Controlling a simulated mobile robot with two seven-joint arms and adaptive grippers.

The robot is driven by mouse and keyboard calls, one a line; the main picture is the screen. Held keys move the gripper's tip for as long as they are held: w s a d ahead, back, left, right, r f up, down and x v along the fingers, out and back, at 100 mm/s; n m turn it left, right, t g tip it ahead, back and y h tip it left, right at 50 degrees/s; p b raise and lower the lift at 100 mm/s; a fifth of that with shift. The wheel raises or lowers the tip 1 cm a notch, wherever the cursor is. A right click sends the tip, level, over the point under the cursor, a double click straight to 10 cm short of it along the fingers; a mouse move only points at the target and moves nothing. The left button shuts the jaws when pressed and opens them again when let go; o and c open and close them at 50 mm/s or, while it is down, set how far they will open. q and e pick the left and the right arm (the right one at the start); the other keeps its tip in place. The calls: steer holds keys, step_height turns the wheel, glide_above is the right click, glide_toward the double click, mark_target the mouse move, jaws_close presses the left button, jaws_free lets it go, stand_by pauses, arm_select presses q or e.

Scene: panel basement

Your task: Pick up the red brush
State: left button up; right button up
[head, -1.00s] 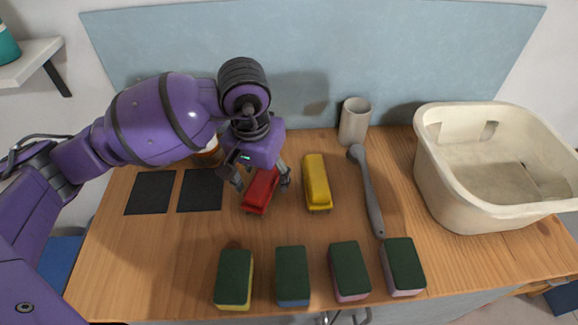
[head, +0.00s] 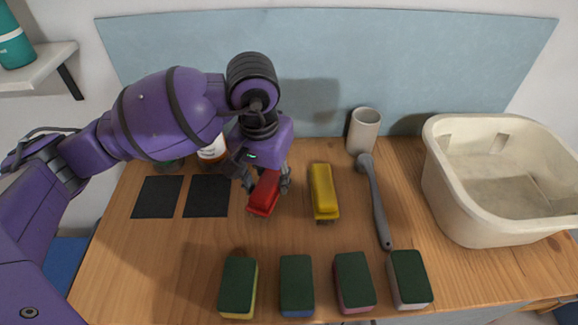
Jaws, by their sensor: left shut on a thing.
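The red brush (head: 264,194) is on the left half of the wooden counter, left of a yellow brush (head: 323,190). My left gripper (head: 266,185) reaches down from above and is shut on the red brush, with one finger on each side of it. The upper end of the brush is hidden under the gripper. I cannot tell for sure whether the brush touches the counter or hangs just above it. My right gripper is not in view.
A grey long-handled brush (head: 376,203) and a grey cup (head: 363,131) are right of the yellow brush. A cream basin (head: 455,215) stands far right. Several sponges (head: 297,284) line the front. Two black squares (head: 157,197) and a bottle (head: 212,150) are at left.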

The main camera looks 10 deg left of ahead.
arm_select(q)
steer(key=s+r, duration=0.1)
steer(key=r, duration=0.1)
steer(key=s+r, duration=0.2)
steer(key=r, duration=0.1)
steer(key=s+r, duration=0.2)
steer(key=shift+s+a+r, duration=0.2)
steer(key=shift+a+r, duration=0.05)
steer(key=shift+r, duration=0.05)
steer(key=s+r+p, duration=0.3)
steer(key=s+p, duration=0.3)
steer(key=s, duration=0.2)
steer(key=shift+s+a+r, duration=0.25)
steer(key=shift+s+a, duration=0.05)
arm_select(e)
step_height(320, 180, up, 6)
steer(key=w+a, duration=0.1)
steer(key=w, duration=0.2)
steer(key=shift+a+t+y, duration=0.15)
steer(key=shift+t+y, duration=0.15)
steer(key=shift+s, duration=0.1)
arm_select(q)
steer(key=o, duration=0.8)
steer(key=c, duration=0.5)
steer(key=shift+s+f, duration=0.1)
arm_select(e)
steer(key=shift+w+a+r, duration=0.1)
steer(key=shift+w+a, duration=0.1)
